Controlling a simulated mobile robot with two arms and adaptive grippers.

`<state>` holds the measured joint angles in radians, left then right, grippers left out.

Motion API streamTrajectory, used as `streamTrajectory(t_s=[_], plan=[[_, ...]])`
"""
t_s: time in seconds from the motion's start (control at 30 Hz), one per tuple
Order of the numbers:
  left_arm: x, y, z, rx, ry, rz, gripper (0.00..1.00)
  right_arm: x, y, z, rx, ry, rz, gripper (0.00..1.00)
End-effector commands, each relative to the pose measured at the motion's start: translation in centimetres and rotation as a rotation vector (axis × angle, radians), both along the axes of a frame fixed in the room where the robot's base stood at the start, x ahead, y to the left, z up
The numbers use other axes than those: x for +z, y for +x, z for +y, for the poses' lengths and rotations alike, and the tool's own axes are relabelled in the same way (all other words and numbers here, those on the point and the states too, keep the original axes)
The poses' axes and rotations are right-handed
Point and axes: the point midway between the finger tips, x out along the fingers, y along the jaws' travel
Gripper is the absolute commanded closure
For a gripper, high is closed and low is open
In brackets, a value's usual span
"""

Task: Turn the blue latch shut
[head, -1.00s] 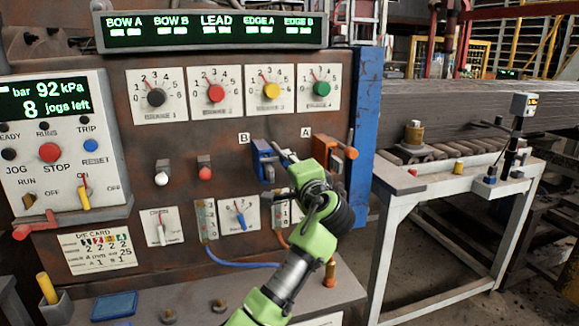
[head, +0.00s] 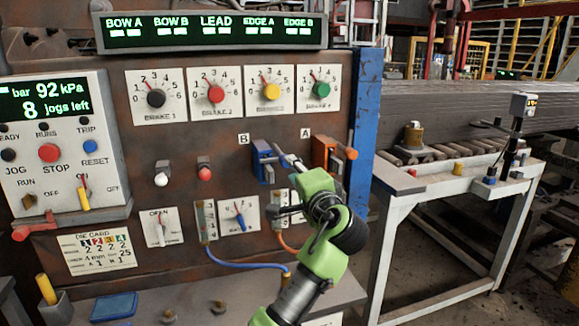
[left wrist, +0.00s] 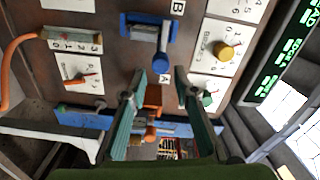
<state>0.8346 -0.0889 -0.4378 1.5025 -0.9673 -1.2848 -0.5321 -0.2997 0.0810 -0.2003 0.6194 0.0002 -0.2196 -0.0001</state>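The blue latch (head: 261,160) is mounted on the rusty brown panel under the B label. In the left wrist view the blue latch (left wrist: 148,34) lies above my fingertips, with its lever pointing down toward them. My left gripper (head: 288,161) is in front of the panel, between the blue latch and the orange latch (head: 325,153). In the left wrist view my left gripper (left wrist: 159,74) has its two fingers apart with nothing held. The orange latch (left wrist: 152,97) shows between and beyond the fingers. Contact with the blue lever cannot be told. My right gripper is not in view.
Brake dials (head: 215,92) run above the latches. A blue post (head: 365,130) bounds the panel on the right. Below are gauges (head: 238,214) and a blue hose (head: 240,264). A white-legged table (head: 430,200) stands at right.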

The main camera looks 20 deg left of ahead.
Motion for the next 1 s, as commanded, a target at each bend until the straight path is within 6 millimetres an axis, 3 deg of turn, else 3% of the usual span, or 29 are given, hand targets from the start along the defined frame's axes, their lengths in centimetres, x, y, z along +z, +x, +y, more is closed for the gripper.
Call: streamTrajectory(t_s=[0.1, 0.33, 0.8, 0.9, 0.97, 1.0], plan=[[-0.1, -2.3, -1.6, -0.003, -0.004, 0.000, 0.73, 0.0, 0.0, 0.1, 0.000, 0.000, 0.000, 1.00], [-0.1, -5.3, -3.6, 0.000, -0.003, 0.003, 0.73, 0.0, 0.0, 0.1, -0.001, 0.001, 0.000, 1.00], [-0.2, -6.2, -4.1, 0.001, -0.002, 0.004, 0.73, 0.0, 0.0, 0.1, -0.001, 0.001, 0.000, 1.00], [-1.9, -5.5, -4.2, -0.012, -0.002, 0.030, 0.73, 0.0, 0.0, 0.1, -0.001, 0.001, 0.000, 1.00], [-4.1, -4.8, -4.3, -0.029, -0.005, 0.062, 0.73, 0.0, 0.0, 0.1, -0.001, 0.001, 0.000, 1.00], [-6.3, -4.2, -4.4, -0.045, -0.010, 0.092, 0.73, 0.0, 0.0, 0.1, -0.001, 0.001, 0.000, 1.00]])
